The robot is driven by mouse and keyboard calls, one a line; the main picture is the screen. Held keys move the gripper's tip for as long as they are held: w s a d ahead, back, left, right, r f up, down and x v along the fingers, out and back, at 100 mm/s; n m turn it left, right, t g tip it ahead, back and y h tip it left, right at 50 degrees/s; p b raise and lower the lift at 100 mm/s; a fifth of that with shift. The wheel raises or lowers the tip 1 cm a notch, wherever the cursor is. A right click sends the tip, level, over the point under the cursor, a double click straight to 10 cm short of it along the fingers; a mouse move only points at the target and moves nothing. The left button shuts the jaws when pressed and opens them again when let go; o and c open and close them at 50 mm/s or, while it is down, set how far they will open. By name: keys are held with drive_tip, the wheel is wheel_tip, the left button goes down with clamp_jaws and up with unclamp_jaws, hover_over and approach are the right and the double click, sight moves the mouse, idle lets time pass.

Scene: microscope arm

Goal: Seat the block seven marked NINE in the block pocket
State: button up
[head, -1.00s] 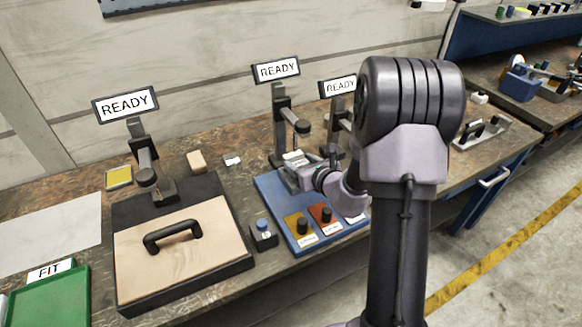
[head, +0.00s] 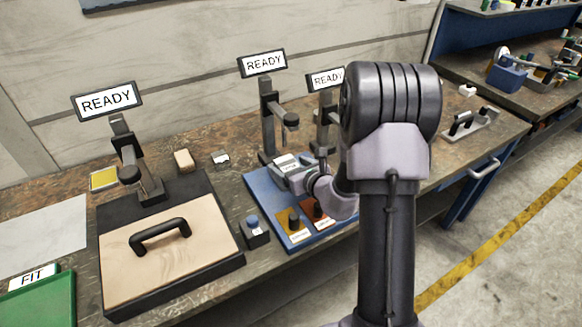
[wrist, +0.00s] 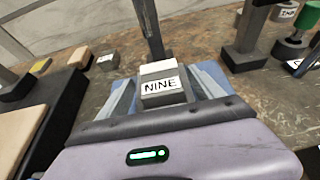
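The grey block marked NINE (wrist: 162,84) sits between the two fingers of my gripper (wrist: 165,88) in the wrist view, its label facing the camera. The fingers lie close along both of its sides. In the head view my gripper (head: 290,170) is over the back part of the blue board (head: 262,195), with the block's pale top (head: 285,162) at its tip. The gap below the block is hard to judge. I cannot make out the block pocket; my gripper and the block cover that part of the board.
A dark post with a READY sign (head: 262,63) stands just behind the board; another READY post (head: 325,78) stands right of it. Black-knobbed orange (head: 295,232) and red plates lie at the board's front.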

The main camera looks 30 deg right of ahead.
drive_tip(key=shift+r, duration=0.2)
drive_tip(key=p+v, duration=0.4)
drive_tip(key=v, duration=0.8)
drive_tip(key=s+a+r+n+g+y, duration=0.2)
drive_tip(key=a+r+n+y, duration=0.35)
drive_tip(key=a, duration=0.55)
drive_tip(key=s+a+r+n+g+y, duration=0.25)
drive_tip(key=a+r+n, duration=0.35)
drive_tip(key=a+n, duration=0.4)
drive_tip(key=s+a+r+n+g, duration=0.2)
drive_tip(key=s+a+n+g, duration=0.2)
drive_tip(key=s+a+n, duration=0.3)
drive_tip(key=s+d+r+n+h, duration=0.2)
drive_tip(key=s+d+n+h, duration=0.4)
drive_tip(key=s+d+n, duration=0.1)
drive_tip(key=shift+s+d+r+n+t, duration=0.25)
drive_tip(key=shift+s+r+n+t, duration=0.2)
drive_tip(key=shift+s+n, duration=0.4)
